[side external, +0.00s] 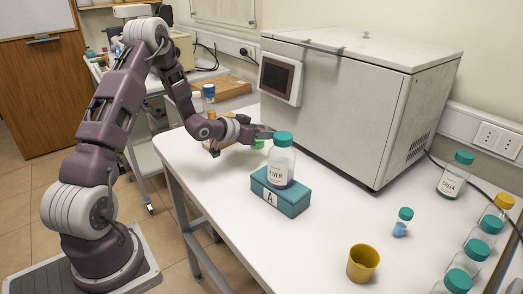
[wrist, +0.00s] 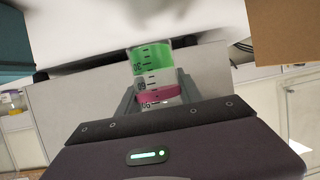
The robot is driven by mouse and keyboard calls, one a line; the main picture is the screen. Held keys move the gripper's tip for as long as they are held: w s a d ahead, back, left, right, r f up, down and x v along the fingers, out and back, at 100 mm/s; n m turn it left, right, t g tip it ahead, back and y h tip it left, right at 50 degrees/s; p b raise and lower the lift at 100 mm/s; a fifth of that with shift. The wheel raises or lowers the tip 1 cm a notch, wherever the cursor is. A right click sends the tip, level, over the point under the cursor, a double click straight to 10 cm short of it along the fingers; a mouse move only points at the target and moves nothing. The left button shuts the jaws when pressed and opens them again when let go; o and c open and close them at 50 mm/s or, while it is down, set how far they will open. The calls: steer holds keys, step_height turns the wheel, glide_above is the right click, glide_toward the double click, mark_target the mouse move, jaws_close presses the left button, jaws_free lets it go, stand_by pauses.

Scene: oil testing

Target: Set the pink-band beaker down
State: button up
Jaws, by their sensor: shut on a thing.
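The pink-band beaker (wrist: 152,78) is clear, with dark graduation marks, a pink band and green contents; its markings appear upside down in the wrist view. My gripper (wrist: 157,93) is shut on it, with a finger on each side near the pink band. In the side external view, my gripper (side external: 262,133) is over the left part of the white table (side external: 318,222), just behind a teal-capped bottle labelled RIVER (side external: 281,163). Only a bit of the beaker's green (side external: 258,144) shows there, below the fingers. The bottle hides the rest, so I cannot tell whether the beaker touches the table.
The RIVER bottle stands on a teal block marked A (side external: 280,194), close to my gripper. A large grey-white machine (side external: 345,105) stands behind. The table's middle front is clear.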

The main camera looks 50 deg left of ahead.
step_height(320, 180, down, 5)
steer(key=shift+r, duration=0.1)
steer(key=o, duration=1.4)
